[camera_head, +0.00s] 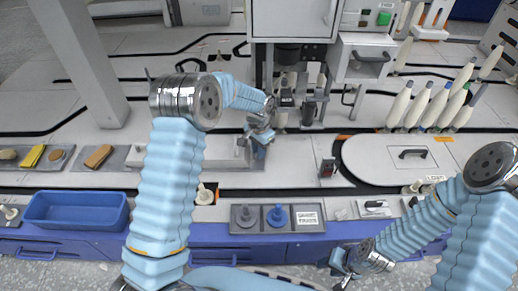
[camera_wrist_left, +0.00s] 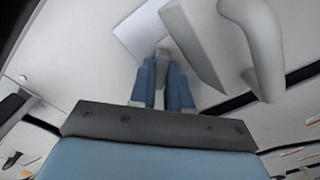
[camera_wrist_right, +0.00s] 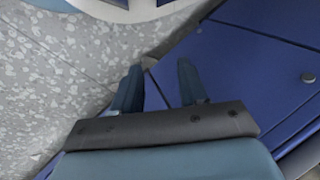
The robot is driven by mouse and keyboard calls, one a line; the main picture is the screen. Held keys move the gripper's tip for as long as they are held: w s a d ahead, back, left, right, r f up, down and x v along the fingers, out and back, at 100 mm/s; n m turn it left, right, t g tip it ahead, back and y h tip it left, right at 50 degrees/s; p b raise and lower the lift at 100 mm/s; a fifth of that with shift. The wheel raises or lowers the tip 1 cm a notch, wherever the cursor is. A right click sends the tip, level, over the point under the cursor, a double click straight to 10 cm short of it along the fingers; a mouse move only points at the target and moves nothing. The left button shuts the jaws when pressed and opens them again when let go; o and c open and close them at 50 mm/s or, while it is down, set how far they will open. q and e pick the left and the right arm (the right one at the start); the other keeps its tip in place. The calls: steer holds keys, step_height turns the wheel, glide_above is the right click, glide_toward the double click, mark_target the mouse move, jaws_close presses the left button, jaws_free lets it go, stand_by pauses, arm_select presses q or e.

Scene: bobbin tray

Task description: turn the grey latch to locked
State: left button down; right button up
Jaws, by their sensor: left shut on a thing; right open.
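In the left wrist view, the two blue fingers of my left gripper (camera_wrist_left: 162,88) are closed around a small grey piece, which looks like the grey latch (camera_wrist_left: 162,60). It stands out in front of a white plate (camera_wrist_left: 140,28). In the head view my left gripper (camera_head: 260,136) is at the back middle of the bench, below the machine, and hides most of the latch. I cannot tell the latch's angle. My right gripper (camera_head: 343,268) is low at the bench's front edge. Its fingers are apart and empty in the right wrist view (camera_wrist_right: 160,85).
A blue bin (camera_head: 75,222) sits front left. A dark tray (camera_head: 262,228) with a grey and a blue bobbin stands front centre. A white rounded panel (camera_head: 370,165) with a black handle (camera_head: 412,153) is at right, with several white cones (camera_head: 415,105) behind. Blue drawers (camera_wrist_right: 235,75) face my right gripper.

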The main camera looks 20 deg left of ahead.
arm_select(q)
steer(key=m, duration=0.4)
steer(key=shift+r+m+p, duration=0.1)
steer(key=shift+m+p, duration=0.5)
steer(key=shift+m, duration=1.7)
steer(key=c, duration=1.1)
jaws_free()
step_height(320, 180, up, 14)
steer(key=shift+f+p, duration=0.15)
steer(key=shift+p, duration=0.75)
